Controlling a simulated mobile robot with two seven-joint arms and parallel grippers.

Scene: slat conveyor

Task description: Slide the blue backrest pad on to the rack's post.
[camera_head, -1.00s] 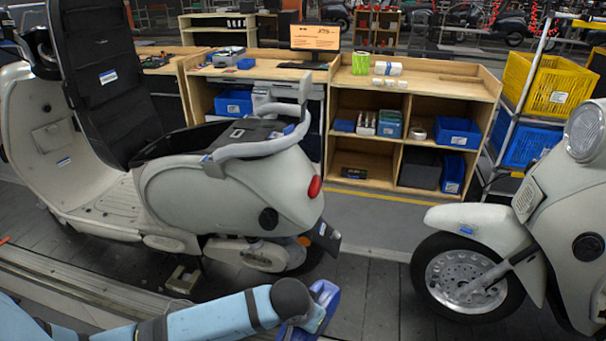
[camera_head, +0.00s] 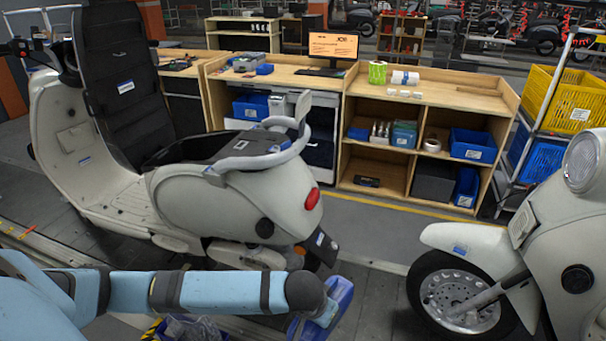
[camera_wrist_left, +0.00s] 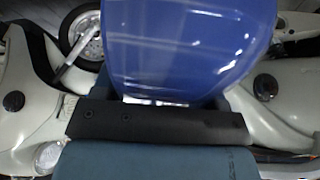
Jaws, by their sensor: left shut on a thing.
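The glossy blue backrest pad (camera_head: 337,300) is at the end of my left arm, low in the head view. It fills the upper middle of the left wrist view (camera_wrist_left: 185,50). My left gripper (camera_head: 318,318) is shut on it; its fingers are mostly hidden. The grey rack (camera_head: 258,160) curves around the rear of the left scooter. Its upright post (camera_head: 303,108) stands at the rack's rear end, free of the pad. The pad is in front of and below the post, clearly apart from it. My right gripper is out of view.
The left scooter (camera_head: 215,200) has its dark seat (camera_head: 120,85) raised. Another scooter (camera_head: 480,240) stands at the right. A wooden shelf unit (camera_head: 425,95) with bins is behind. Grey floor (camera_head: 370,235) lies open between the scooters.

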